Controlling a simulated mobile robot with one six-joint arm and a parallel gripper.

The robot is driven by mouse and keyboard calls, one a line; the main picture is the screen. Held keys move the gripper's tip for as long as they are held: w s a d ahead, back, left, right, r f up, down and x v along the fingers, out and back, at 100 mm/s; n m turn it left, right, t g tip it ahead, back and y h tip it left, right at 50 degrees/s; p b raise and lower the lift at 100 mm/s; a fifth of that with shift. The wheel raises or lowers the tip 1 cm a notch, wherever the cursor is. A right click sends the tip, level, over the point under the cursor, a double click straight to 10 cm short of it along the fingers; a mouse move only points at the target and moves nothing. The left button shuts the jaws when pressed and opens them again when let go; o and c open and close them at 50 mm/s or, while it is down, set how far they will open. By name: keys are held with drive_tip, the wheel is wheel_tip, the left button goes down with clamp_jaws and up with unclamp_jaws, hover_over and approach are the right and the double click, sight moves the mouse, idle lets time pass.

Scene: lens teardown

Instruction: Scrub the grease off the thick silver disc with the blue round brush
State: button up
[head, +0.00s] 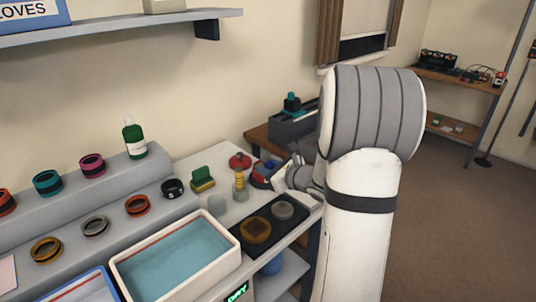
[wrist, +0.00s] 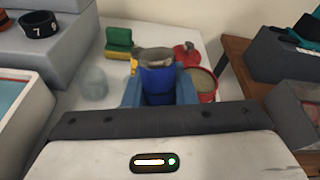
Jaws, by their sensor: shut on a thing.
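The silver disc (head: 283,210) lies flat on the dark mat (head: 277,236), at its far side. A brown-gold disc (head: 256,230) lies beside it, nearer the front. My gripper (wrist: 159,90) is shut on the blue round brush (wrist: 158,84), with its blue body between the fingers and a grey top above them. In the head view my gripper is small and partly hidden by my arm, behind the mat near the red pot. The discs are not in the wrist view. I cannot make out grease on the silver disc.
A red pot (wrist: 204,84) and its red lid (wrist: 187,54) are just right of the brush. A green-yellow sponge (head: 202,179), a clear cup (head: 217,205) and a yellow-topped item (head: 240,182) stand nearby. A water-filled tub (head: 120,272) is left of the mat.

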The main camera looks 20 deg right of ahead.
sight(268, 156)
drive_tip(key=shift+r+p, duration=0.75)
drive_tip(key=shift+r, duration=0.85)
